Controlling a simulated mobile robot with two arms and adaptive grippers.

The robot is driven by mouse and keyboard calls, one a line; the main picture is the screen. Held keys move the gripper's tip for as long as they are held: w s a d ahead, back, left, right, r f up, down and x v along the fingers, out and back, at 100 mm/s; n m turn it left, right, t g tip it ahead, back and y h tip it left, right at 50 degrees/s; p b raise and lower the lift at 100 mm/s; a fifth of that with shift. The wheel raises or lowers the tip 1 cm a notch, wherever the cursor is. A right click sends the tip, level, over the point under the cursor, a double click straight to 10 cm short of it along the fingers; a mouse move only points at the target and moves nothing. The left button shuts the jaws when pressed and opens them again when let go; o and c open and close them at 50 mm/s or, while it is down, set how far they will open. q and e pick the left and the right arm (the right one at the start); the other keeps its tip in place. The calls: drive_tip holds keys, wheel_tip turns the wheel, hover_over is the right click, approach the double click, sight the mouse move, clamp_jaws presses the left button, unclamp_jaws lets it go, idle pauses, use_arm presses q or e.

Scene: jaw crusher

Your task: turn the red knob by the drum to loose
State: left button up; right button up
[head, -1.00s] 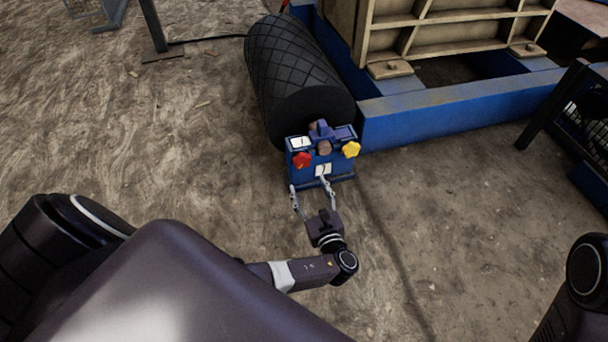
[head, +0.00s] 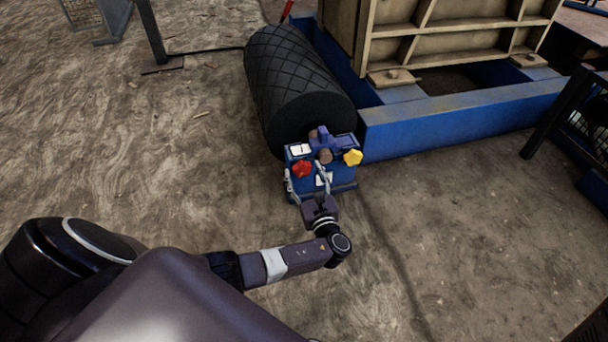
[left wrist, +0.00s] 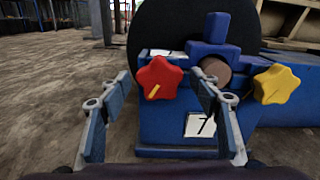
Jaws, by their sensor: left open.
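The red star-shaped knob (head: 303,169) is on the left of the front of a blue block at the drum's near end. In the left wrist view the red knob (left wrist: 160,78) carries a yellow mark pointing to its lower left. The black drum (head: 297,82) with a crossed tread lies behind the block. My left gripper (head: 306,183) is open in front of the block. In the left wrist view its fingers (left wrist: 162,92) stand apart on either side of the red knob, with nothing gripped. Whether they touch it cannot be told. My right gripper is not in view.
A yellow star knob (head: 353,157) sits on the right of the same blue block (head: 342,180). A blue beam (head: 455,121) runs right from the drum. A dark mesh guard (head: 580,125) stands at the right. Bare ground lies in front.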

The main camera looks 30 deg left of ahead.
use_arm(q)
drive_tip(key=c, duration=1.2)
drive_tip(key=shift+o, duration=0.2)
